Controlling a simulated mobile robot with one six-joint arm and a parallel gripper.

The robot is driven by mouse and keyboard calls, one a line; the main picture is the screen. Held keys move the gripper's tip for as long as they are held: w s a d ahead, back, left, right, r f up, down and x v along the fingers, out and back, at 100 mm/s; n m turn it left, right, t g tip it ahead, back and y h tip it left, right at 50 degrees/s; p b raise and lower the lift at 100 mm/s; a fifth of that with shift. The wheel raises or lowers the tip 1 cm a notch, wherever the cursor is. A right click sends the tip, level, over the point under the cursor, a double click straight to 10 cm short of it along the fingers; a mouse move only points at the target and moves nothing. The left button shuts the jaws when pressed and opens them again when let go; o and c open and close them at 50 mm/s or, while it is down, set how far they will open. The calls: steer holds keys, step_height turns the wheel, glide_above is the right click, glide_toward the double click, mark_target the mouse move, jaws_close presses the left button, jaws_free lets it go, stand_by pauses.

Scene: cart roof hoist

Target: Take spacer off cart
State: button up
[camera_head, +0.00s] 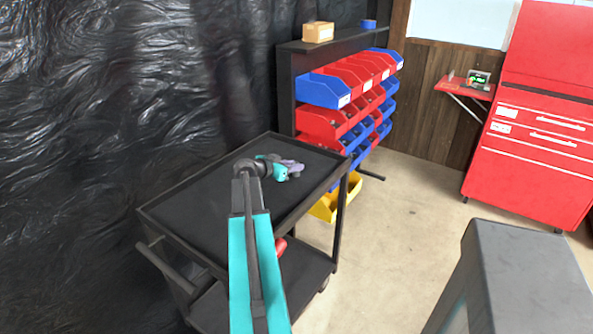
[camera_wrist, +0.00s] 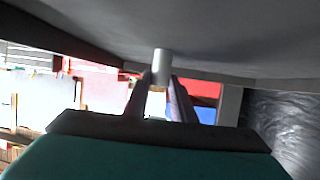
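The cart (camera_head: 205,200) is black, with a raised rim around its top tray. My gripper (camera_head: 292,168) is low over the tray's right part in the head view. In the wrist view a small pale grey cylinder, which looks like the spacer (camera_wrist: 162,64), stands against the dark tray surface at the tips of my gripper (camera_wrist: 161,80). The two fingers are apart, one on each side of the cylinder's near end. I cannot tell whether they touch it. In the head view the spacer is not seen, as my wrist and gripper cover that spot.
A rack of red and blue bins (camera_head: 335,115) stands behind the cart, with a cardboard box (camera_head: 318,32) on top. A yellow bin (camera_head: 335,203) sits low beside the cart. A red cabinet (camera_head: 540,130) and a grey stand (camera_head: 525,275) are at right. Floor between is clear.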

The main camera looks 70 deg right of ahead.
jaws_close()
steer(key=shift+r, duration=0.1)
steer(key=shift+r+b, duration=0.6)
steer(key=shift+r, duration=1.1)
steer(key=s+a+b, duration=0.1)
steer(key=s+a, duration=0.2)
steer(key=s+a+b, duration=0.2)
steer(key=s+a, duration=0.1)
steer(key=s+a+r+b, duration=0.1)
steer(key=s+a, duration=0.2)
steer(key=a, duration=0.1)
steer(key=shift+a+b, duration=0.1)
steer(key=shift+b, duration=0.25)
steer(key=b, duration=0.4)
steer(key=shift+s+a, duration=0.2)
steer(key=a+b, duration=0.1)
steer(key=b, duration=0.5)
steer(key=shift+s+a, duration=0.1)
steer(key=shift+s, duration=0.3)
steer(key=shift+s+a+r+b, duration=0.1)
steer(key=shift+a+r+b, duration=0.1)
steer(key=shift+b, duration=0.4)
steer(key=shift+r, duration=0.15)
